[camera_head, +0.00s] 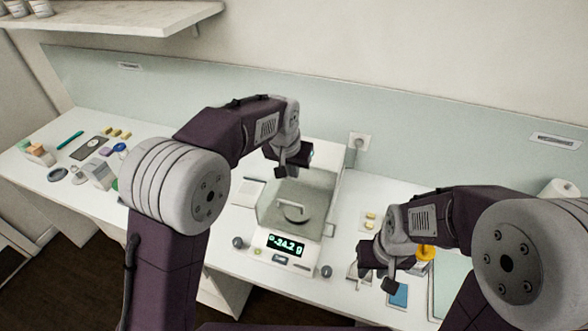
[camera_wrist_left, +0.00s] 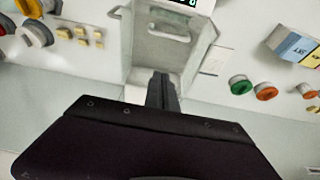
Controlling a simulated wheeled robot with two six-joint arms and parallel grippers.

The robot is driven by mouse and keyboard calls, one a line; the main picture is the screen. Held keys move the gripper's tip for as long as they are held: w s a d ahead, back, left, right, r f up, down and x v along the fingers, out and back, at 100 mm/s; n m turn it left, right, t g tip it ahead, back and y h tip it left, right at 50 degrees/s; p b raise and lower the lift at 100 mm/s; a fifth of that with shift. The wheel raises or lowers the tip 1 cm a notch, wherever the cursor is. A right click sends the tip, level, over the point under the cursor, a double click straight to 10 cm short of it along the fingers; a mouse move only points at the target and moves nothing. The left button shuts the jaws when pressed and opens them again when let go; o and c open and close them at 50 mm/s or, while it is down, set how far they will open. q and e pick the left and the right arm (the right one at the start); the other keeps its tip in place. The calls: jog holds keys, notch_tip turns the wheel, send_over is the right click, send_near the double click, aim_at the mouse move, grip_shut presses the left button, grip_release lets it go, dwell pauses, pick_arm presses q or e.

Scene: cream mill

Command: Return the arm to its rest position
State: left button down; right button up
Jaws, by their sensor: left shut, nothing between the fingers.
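My left arm reaches in from the left in the head view. Its gripper (camera_head: 284,168) is above the back of the balance. In the left wrist view its fingers (camera_wrist_left: 162,88) are shut together, with nothing between them. The balance (camera_head: 290,243) has a clear draft shield (camera_head: 318,200) and a lit display with a negative gram reading. The draft shield also shows beyond the fingers in the left wrist view (camera_wrist_left: 128,48). My right gripper (camera_head: 377,277) is low over the counter, right of the balance; its finger gap is unclear.
Small jars (camera_head: 58,174), yellow blocks (camera_head: 115,132) and a teal pen (camera_head: 70,139) lie on the left counter (camera_head: 30,165). A blue card (camera_head: 399,295) and a yellow item (camera_head: 427,252) are by my right gripper. A shelf (camera_head: 120,18) hangs at upper left.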

pick_arm(q)
jog(key=s+a+f+n+b, duration=0.1)
jog(key=s+a+f+b, duration=0.3)
jog(key=a+f, duration=0.15)
jog(key=s+a+f+n+b, duration=0.2)
jog(key=s+a+f+b, duration=0.2)
jog(key=a, duration=0.3)
jog(key=s+a+f+g, duration=0.1)
jog(key=s+a+f, duration=0.1)
jog(key=s+f, duration=0.3)
jog(key=s+a+f+g+y+b, duration=0.1)
jog(key=s+f, duration=0.4)
jog(key=s, duration=0.5)
jog(key=shift+a+f+n+g+b, duration=0.3)
jog(key=shift+a+f+n, duration=0.1)
jog(key=shift+a, duration=0.05)
